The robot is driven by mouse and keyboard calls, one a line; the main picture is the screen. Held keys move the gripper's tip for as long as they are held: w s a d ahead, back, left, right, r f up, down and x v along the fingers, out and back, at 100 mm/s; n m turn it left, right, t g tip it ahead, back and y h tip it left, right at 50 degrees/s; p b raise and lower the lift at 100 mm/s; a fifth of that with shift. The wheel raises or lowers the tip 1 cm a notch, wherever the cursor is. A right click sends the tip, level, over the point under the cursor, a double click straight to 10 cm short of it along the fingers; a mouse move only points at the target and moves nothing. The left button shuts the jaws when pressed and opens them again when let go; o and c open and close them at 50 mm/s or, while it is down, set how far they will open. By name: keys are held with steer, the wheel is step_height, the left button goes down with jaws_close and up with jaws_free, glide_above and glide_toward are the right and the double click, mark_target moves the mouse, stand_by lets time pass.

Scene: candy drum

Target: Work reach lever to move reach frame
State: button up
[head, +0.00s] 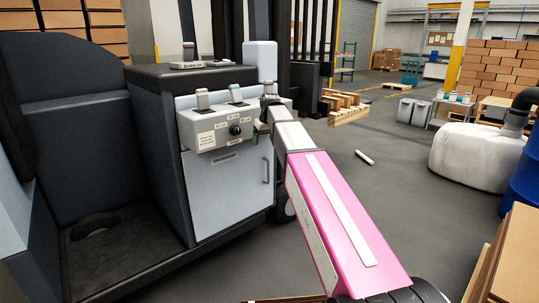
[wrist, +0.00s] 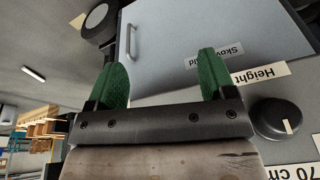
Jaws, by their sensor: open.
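A reach truck stands at the left, with a grey control box (head: 205,130) on its front. Short grey levers stand on the box: one at its left (head: 203,98) and one further right (head: 236,92). I cannot read which one is the reach lever. The dark mast (head: 308,45) rises behind; the reach frame is not clearly distinguishable. My gripper (wrist: 163,72) is open and empty, with green fingers apart. In the head view it is beside the right end of the box, partly hidden by my arm.
A black knob (wrist: 281,118) and a "Height" label (wrist: 260,73) are close to the fingers in the wrist view. The pale cabinet door (head: 228,185) has a handle.

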step_height(320, 180, down, 6)
steer(key=s+d, duration=0.2)
steer(key=shift+s+f+m, duration=0.15)
steer(key=shift+m, duration=0.25)
stand_by(1.9)
